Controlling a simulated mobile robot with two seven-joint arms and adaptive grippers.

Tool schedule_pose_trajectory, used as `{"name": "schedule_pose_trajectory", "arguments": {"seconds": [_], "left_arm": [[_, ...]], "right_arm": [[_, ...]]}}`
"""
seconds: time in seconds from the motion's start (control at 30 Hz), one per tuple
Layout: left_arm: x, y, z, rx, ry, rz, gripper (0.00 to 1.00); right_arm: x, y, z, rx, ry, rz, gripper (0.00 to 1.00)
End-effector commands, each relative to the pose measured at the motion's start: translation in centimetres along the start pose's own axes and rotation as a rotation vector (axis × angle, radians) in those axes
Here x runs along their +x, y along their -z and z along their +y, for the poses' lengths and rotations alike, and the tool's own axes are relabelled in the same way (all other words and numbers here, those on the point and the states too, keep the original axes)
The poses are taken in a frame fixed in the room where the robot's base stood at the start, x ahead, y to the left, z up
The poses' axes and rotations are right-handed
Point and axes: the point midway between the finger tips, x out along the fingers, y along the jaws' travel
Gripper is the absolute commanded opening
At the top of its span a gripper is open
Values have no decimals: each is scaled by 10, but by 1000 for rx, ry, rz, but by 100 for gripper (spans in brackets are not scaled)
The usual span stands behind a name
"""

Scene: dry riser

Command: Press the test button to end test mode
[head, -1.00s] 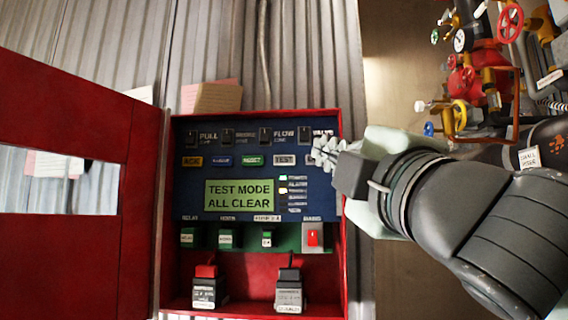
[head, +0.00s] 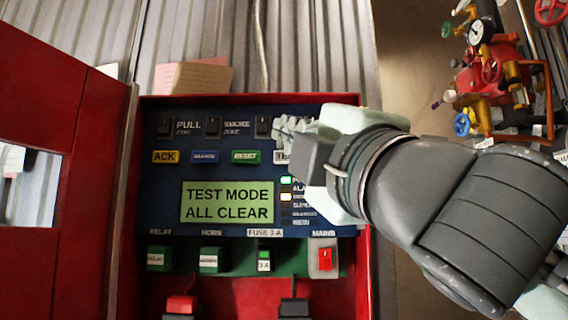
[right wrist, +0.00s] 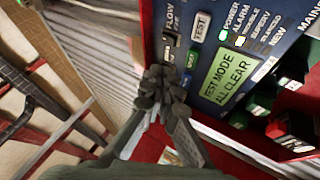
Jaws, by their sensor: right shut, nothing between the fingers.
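The open red panel cabinet (head: 362,262) holds a blue control face with a green display (head: 227,202) reading TEST MODE ALL CLEAR. The test button (head: 281,157) is mostly hidden behind my right gripper in the head view. In the right wrist view the white test button (right wrist: 201,27) shows clear, above the display and beyond the fingertips. My right gripper (head: 284,136) is shut and empty, with its fingertips over the button's upper right in the head view. I cannot tell whether they touch the panel. My left gripper is not in view.
The yellow ACK button (head: 166,157), blue silence button (head: 205,157) and green RESET button (head: 246,157) sit in the same row. A red mains switch (head: 324,259) is below. The open red door (head: 62,170) stands at left. Red pipework with valves (head: 492,75) is at right.

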Motion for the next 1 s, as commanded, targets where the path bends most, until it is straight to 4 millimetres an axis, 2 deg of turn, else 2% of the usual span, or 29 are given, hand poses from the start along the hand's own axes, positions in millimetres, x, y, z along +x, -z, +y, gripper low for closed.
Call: {"name": "schedule_pose_trajectory", "arguments": {"seconds": [0.37, 0.8, 1.0], "left_arm": [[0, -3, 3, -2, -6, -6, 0], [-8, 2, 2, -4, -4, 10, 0], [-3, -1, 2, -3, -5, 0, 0]], "right_arm": [[6, -4, -4, 0, 2, -2, 0], [54, -29, -29, 2, 4, -3, 0], [67, -36, -36, 1, 1, -1, 0]]}}
